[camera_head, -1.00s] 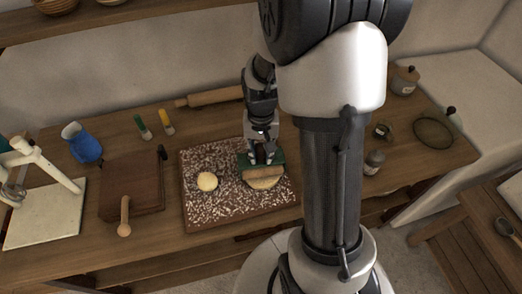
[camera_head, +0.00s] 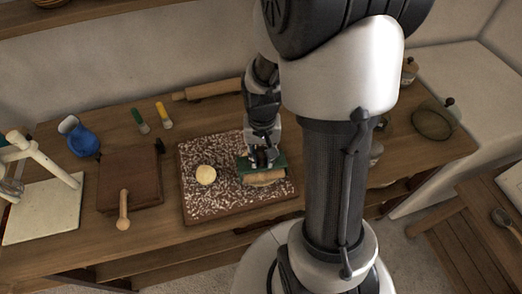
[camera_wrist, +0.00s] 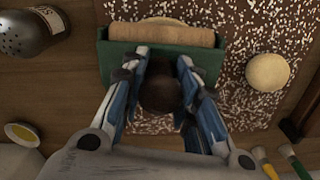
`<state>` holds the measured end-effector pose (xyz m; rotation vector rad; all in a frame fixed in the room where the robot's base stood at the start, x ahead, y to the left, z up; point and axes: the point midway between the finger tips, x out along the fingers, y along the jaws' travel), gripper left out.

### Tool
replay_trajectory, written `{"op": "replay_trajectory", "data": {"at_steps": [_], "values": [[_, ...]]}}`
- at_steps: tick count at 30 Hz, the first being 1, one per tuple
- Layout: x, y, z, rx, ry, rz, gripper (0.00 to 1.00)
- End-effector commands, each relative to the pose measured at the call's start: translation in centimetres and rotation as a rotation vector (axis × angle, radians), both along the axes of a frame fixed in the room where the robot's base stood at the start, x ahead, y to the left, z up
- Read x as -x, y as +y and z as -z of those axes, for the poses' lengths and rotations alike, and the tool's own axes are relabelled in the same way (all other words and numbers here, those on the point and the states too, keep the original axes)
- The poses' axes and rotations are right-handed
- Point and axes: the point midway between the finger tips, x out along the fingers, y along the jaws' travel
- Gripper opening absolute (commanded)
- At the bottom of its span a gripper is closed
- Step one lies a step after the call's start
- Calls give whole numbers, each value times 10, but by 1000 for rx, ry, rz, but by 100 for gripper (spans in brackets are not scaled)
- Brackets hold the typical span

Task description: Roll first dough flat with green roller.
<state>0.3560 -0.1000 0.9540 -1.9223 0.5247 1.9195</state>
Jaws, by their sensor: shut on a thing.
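My gripper (camera_head: 262,157) is shut on the dark knob handle of the green roller (camera_head: 247,164). In the wrist view the roller's green frame (camera_wrist: 212,62) and wooden cylinder (camera_wrist: 165,34) lie across the floured board (camera_wrist: 250,20). A flattened dough (camera_head: 268,184) shows as a thin edge below the roller in the head view, mostly hidden by it. A round, pale dough ball (camera_head: 205,175) sits on the left of the board, apart from the roller; it also shows at right in the wrist view (camera_wrist: 267,71).
A wooden rolling pin (camera_head: 208,92) lies behind the board. A glass shaker (camera_wrist: 30,32) is near the roller.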

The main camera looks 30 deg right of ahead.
Motion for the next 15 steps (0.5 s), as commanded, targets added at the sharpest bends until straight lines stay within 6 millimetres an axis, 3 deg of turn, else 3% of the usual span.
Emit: {"op": "replay_trajectory", "data": {"at_steps": [9, 15], "values": [[0, 0, -2, 0, -2, 0, 0], [-1, 0, -19, 1, -3, 0, 0]]}}
